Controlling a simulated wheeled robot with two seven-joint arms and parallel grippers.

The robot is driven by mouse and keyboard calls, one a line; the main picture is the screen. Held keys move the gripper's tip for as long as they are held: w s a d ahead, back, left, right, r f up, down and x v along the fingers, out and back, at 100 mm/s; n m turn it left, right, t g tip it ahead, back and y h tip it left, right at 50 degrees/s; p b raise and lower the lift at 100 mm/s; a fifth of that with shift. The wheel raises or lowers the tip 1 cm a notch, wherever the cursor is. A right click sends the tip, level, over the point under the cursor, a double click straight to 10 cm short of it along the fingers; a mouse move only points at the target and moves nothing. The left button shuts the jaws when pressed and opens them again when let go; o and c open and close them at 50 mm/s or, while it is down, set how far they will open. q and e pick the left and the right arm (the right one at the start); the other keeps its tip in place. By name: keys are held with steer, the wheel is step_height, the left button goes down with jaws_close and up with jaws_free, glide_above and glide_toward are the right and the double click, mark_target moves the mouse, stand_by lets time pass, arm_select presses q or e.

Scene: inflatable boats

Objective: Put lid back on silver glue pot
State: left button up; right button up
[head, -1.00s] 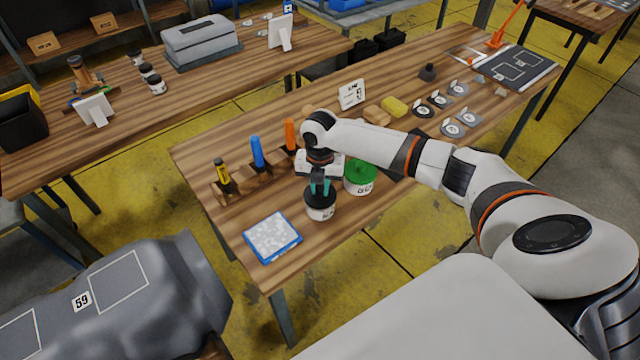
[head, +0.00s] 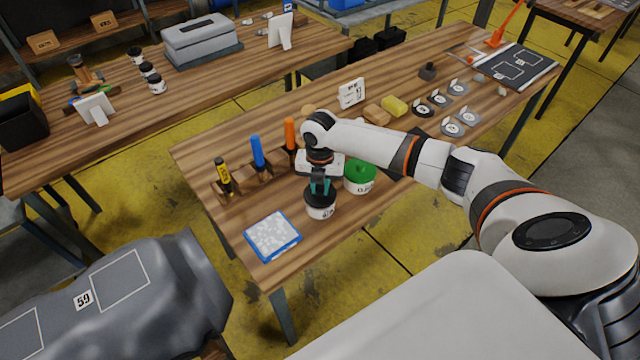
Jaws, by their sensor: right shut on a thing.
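A small pot (head: 321,212) with a pale body and a printed label stands on the near part of the wooden table. A dark lid (head: 312,199) sits at its top; I cannot tell whether it is fully seated. My right gripper (head: 319,190) points straight down over this pot, its teal fingers shut on the dark lid from above. The lid's grip point is partly hidden by the fingers. Another pot with a green lid (head: 361,172) stands just to the right, partly behind my right arm. My left gripper is not in view.
A blue-edged tray (head: 273,237) lies at the near left corner. A wooden rack (head: 233,188) holds yellow, blue and orange-handled tools behind. A yellow sponge (head: 395,106), several round discs and a dark mat (head: 517,66) lie farther right. The table's front edge is close to the pot.

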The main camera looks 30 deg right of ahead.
steer(key=o, duration=1)
steer(key=shift+o, duration=0.6)
steer(key=o, duration=0.4)
steer(key=shift+r+p, duration=3.5)
steer(key=shift+c, duration=0.4)
jaws_close()
